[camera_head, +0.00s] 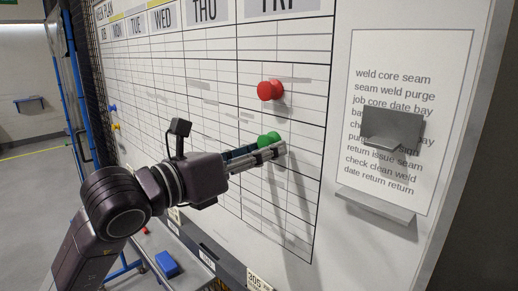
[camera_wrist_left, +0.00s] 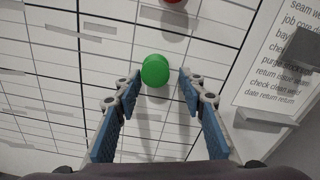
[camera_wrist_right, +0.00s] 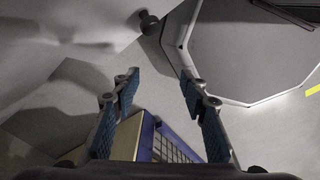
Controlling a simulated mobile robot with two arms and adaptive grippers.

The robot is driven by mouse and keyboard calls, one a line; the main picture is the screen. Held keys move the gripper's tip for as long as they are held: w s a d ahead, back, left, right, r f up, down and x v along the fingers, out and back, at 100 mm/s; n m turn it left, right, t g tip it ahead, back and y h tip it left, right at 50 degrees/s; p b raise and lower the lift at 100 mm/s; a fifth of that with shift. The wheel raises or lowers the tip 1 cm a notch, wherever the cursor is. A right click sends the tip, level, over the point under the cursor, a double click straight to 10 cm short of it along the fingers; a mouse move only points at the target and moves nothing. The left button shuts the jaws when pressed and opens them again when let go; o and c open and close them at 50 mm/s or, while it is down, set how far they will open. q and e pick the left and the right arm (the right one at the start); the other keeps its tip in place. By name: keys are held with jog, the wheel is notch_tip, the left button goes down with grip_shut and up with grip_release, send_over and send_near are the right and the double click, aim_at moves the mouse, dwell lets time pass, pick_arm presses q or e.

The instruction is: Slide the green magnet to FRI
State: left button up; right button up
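The green magnet (camera_head: 268,139) sits on the white week-plan board, under the FRI heading (camera_head: 286,5), below the red magnet. It also shows in the left wrist view (camera_wrist_left: 155,70), just beyond and between the fingertips. My left gripper (camera_head: 272,151) is at the board, partly in front of the green magnet's lower side in the head view. In the left wrist view its two fingers are apart, with a gap on both sides of the magnet. I cannot tell how near the tips are to the board. My right gripper (camera_wrist_right: 161,82) is open and empty, away from the board.
A red magnet (camera_head: 270,89) sits above the green one in the same column. A grey metal plate (camera_head: 392,129) and small ledge (camera_head: 375,206) stick out on the right, by a text sheet (camera_head: 410,75). Blue and yellow pegs are at the board's left edge.

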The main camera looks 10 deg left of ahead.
pick_arm(q)
jog(key=shift+r, duration=0.1)
jog(key=v, duration=1.2)
pick_arm(e)
jog(key=shift+a, duration=0.15)
